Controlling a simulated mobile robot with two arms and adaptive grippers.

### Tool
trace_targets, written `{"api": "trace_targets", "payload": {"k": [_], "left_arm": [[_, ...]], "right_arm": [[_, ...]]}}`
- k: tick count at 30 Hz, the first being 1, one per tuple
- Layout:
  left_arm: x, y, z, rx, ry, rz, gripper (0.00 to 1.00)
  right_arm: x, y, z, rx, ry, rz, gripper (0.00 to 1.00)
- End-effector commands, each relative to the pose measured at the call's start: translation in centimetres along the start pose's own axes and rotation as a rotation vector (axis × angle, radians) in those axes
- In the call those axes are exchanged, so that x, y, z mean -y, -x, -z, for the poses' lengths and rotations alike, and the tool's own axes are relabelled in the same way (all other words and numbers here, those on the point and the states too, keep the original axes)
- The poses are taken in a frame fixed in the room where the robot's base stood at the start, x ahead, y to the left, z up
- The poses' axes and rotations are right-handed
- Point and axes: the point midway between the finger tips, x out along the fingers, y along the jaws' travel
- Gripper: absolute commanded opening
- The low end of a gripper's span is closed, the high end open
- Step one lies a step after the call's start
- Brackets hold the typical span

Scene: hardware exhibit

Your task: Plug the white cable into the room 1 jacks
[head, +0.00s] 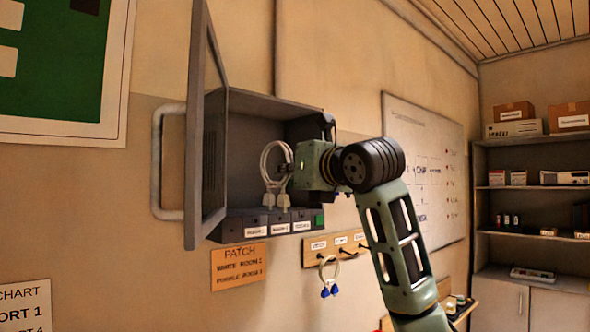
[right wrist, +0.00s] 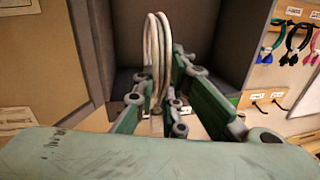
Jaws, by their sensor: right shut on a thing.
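The white cable (head: 265,160) is looped, with its two pale plugs (head: 284,201) hanging down just above the labelled jack boxes (head: 255,222) at the open cabinet's bottom front. I cannot tell whether the plug tips touch the jacks. My right gripper (head: 284,172) comes in from the right and is shut on the cable below the top of its loop. In the right wrist view the loop (right wrist: 151,50) rises between the fingers (right wrist: 158,95); the plugs are hidden there. The jack labels are too small to read surely. My left gripper is not in view.
The grey cabinet (head: 262,105) has its door (head: 206,130) swung out on the left. A sign (head: 239,266) and a hook rail (head: 334,250) with a blue-plugged cable (head: 329,278) are below. Shelves (head: 530,200) stand at the far right.

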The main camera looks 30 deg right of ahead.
Motion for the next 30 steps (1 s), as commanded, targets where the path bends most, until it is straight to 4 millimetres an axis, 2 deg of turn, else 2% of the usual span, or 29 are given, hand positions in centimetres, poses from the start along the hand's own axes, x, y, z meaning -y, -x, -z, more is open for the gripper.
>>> {"api": "trace_targets", "payload": {"k": [20,30], "left_arm": [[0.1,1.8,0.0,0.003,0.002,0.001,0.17],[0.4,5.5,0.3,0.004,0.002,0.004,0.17]], "right_arm": [[-1.3,-6.8,0.2,0.000,-0.001,-0.001,0.00],[-1.9,-10.1,-0.1,-0.001,0.001,0.002,0.00]]}}
